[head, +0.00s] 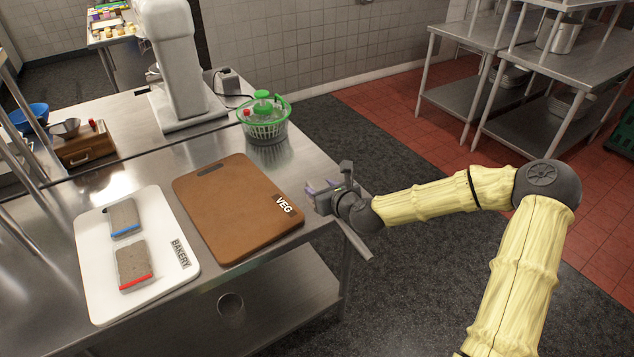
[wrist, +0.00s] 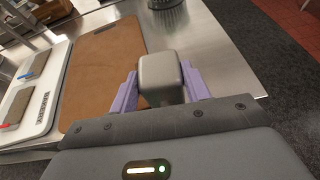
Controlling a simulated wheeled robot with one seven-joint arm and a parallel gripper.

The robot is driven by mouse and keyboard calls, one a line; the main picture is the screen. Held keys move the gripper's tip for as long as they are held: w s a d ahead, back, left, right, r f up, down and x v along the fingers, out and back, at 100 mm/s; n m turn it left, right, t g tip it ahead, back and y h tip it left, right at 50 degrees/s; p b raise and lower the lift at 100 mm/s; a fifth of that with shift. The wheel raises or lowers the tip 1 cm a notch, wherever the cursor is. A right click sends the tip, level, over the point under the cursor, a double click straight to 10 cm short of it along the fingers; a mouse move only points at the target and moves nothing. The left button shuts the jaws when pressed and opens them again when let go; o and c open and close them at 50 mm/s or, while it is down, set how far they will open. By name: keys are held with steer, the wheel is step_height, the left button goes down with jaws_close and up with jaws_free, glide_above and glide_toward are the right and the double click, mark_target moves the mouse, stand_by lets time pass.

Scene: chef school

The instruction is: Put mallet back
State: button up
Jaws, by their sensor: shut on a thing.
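My gripper (head: 322,188) is at the right edge of the steel table, just right of the brown VEG board. In the wrist view, its purple fingers (wrist: 160,88) are shut on a grey, rounded metal block (wrist: 161,74), which appears to be part of the mallet. In the head view, a grey bar (head: 354,241) slants down to the right below the gripper, past the table edge; it looks like part of the same mallet. The fingers and wrist hide the rest of it. I cannot tell whether it touches the table.
The brown VEG board (head: 235,210) and white BAKERY board (head: 90,245), with two grey blocks on it, lie on the table. A green salad spinner (head: 265,122) and a white mixer (head: 180,70) stand behind. A wooden box (head: 86,146) is at left. Open floor lies right.

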steer(key=s+d+f+m+t+h, duration=0.1)
steer(key=s+d+f+m+h, duration=0.2)
steer(key=d+f, duration=0.5)
steer(key=s+d+f+m+t+h, duration=0.1)
steer(key=s+d+f+m+h, duration=0.2)
steer(key=d+f, duration=0.5)
steer(key=shift+s+f+h, duration=0.5)
steer(key=shift+s+f, duration=0.45)
steer(key=shift+s, duration=0.25)
steer(key=shift+s+d, duration=0.1)
steer(key=shift+s, duration=0.05)
steer(key=shift+a, duration=0.2)
